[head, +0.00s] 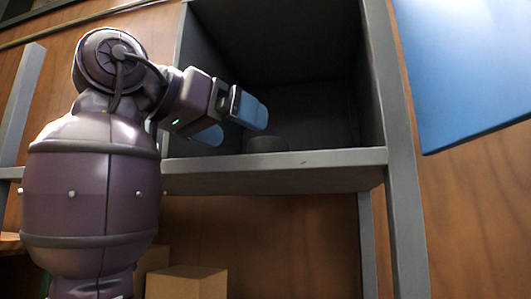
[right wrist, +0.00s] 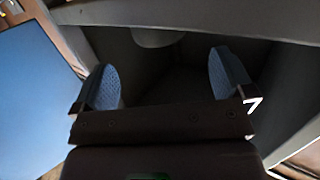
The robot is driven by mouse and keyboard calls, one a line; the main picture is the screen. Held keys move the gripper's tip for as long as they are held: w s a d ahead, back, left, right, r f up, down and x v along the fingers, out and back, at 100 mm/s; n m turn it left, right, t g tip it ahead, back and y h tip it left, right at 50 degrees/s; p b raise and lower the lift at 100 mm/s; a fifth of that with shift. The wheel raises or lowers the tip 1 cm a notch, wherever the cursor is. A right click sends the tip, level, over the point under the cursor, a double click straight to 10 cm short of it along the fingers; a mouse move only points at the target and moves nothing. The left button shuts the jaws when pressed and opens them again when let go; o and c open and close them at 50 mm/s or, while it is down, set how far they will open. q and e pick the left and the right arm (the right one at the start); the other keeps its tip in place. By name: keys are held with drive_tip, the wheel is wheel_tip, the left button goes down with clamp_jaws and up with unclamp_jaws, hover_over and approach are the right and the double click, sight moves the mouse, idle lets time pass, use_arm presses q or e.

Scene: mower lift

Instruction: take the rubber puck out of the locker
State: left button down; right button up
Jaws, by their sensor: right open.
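The rubber puck (head: 267,144) is a dark, low round piece on the floor of the open locker (head: 275,172), just behind its front edge. The puck also shows in the right wrist view (right wrist: 157,37), at the top between the fingers and partly cut off by the locker's edge. My right gripper (head: 228,123) reaches into the left part of the locker opening. Its two blue fingers are apart with nothing between them. In the head view the gripper is left of the puck and somewhat above it. My left gripper is not in view.
The blue locker door (head: 465,65) stands open at the right. Grey posts (head: 397,180) frame the locker. Cardboard boxes (head: 187,283) stand below it at the lower left. The rest of the visible locker interior looks empty.

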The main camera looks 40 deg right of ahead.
sight(268, 146)
drive_tip(key=x, duration=0.3)
drive_tip(key=shift+s+r, duration=0.1)
drive_tip(key=shift+s, duration=0.1)
drive_tip(key=shift+w+d+f, duration=0.2)
drive_tip(key=shift+d+f, duration=0.05)
drive_tip(key=shift+d, duration=0.15)
drive_tip(key=x, duration=0.4)
drive_tip(key=shift+f, duration=0.15)
drive_tip(key=shift+c, duration=0.5)
drive_tip(key=c, duration=1)
